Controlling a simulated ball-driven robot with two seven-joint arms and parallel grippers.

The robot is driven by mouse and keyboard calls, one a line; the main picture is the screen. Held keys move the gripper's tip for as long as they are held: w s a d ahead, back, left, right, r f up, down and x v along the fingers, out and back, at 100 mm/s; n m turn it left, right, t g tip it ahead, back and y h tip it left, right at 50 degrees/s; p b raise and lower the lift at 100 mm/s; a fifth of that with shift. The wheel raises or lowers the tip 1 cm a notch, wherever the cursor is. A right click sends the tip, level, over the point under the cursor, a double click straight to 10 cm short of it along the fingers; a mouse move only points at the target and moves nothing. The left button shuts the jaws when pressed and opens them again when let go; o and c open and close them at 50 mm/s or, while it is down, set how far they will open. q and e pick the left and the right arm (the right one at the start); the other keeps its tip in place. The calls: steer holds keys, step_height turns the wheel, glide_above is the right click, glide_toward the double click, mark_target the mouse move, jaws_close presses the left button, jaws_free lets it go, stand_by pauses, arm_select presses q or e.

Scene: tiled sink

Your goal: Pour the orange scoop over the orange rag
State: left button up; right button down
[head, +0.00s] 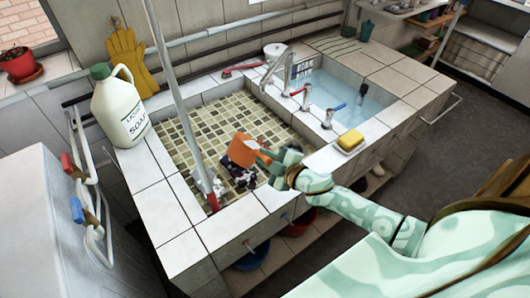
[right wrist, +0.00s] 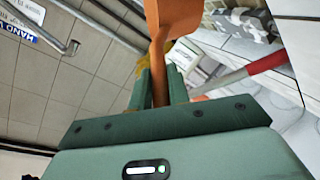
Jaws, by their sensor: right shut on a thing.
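My right gripper (head: 273,160) is shut on the handle of the orange scoop (head: 242,150). It holds the scoop over the tiled left basin (head: 214,125). In the right wrist view the scoop's orange handle (right wrist: 158,75) stands between the two green fingers (right wrist: 160,88), with its wider end at the top edge. A dark and white patterned thing (head: 240,179) shows below the scoop in the basin; I cannot tell what it is. I cannot make out an orange rag in the head view. My left gripper is not in view.
A yellow sponge (head: 350,141) lies on the tiled rim right of my gripper. A water-filled basin (head: 345,95) is beyond it. A soap jug (head: 120,108) stands on the left rim. A grey pole (head: 172,85) crosses the left basin. Taps (head: 300,94) stand between the basins.

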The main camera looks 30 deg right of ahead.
steer(key=shift+w+d+r+m+y+b, duration=0.1)
steer(key=shift+d+r+m+y+b, duration=0.05)
steer(key=shift+d+r+m, duration=0.2)
steer(key=shift+d+r+m+y+b, duration=0.15)
steer(key=shift+d+m, duration=0.1)
steer(key=shift+d, duration=0.2)
stand_by(0.4)
steer(key=shift+d+f+b, duration=0.15)
steer(key=shift+d+b, duration=0.05)
steer(key=shift+b, duration=0.1)
steer(key=shift+d+f+m+y+b, duration=0.3)
steer(key=shift+d+m+b, duration=0.4)
steer(key=shift+b, duration=0.25)
steer(key=shift+w+d, duration=0.1)
steer(key=shift+d, duration=0.1)
